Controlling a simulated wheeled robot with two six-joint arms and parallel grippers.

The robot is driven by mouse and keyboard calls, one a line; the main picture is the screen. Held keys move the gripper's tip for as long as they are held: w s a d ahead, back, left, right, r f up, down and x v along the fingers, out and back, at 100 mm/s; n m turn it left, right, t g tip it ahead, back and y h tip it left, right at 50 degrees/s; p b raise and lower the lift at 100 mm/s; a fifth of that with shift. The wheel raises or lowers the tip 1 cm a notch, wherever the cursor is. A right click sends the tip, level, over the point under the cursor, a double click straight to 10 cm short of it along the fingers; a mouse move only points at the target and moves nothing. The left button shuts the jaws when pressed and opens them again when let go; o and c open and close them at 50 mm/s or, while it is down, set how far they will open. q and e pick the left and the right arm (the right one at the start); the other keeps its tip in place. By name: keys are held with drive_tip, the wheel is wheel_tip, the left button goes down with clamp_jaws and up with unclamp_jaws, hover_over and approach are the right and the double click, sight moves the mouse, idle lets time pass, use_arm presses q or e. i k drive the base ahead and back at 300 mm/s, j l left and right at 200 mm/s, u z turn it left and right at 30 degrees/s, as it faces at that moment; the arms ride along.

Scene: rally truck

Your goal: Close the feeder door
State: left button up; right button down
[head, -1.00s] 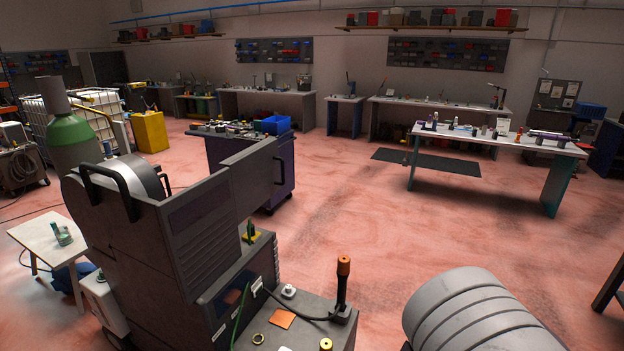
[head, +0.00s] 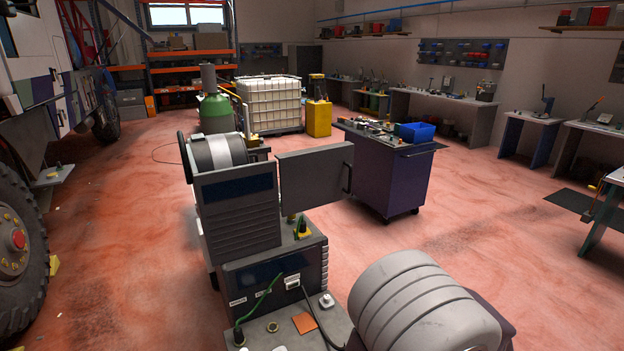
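The wire feeder (head: 238,205) is a dark grey box on top of the welding machine (head: 265,272), with a round spool housing (head: 220,152) at its back. The feeder door (head: 308,182) is a flat grey panel with a black handle (head: 347,176) at its right edge. It stands open, swung out to the right of the feeder box. Neither of my grippers shows in the head view, so nothing is seen touching the door or its handle.
A dark tool cart (head: 385,180) with a blue bin stands behind and right of the door. A green gas cylinder (head: 215,113) and a yellow cabinet (head: 318,118) stand farther back. A truck wheel (head: 18,245) is at left.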

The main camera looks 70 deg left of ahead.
sight(313, 177)
drive_tip(key=i+u, duration=0.7)
drive_tip(key=u, duration=0.2)
drive_tip(key=i+l+u, duration=0.2)
drive_tip(key=i+u, duration=0.2)
drive_tip(key=i+l+u, duration=0.25)
drive_tip(key=u, duration=0.2)
drive_tip(key=i+u, duration=0.15)
drive_tip(key=u, duration=0.3)
drive_tip(key=i+u, duration=0.1)
drive_tip(key=u, duration=0.35)
drive_tip(key=i+u, duration=0.15)
drive_tip(key=u, duration=0.25)
drive_tip(key=i+l+u, duration=0.1)
drive_tip(key=u, duration=0.35)
drive_tip(key=i+l+u, duration=0.1)
drive_tip(key=u, duration=0.35)
drive_tip(key=i+l+u, duration=0.1)
drive_tip(key=u, duration=0.15)
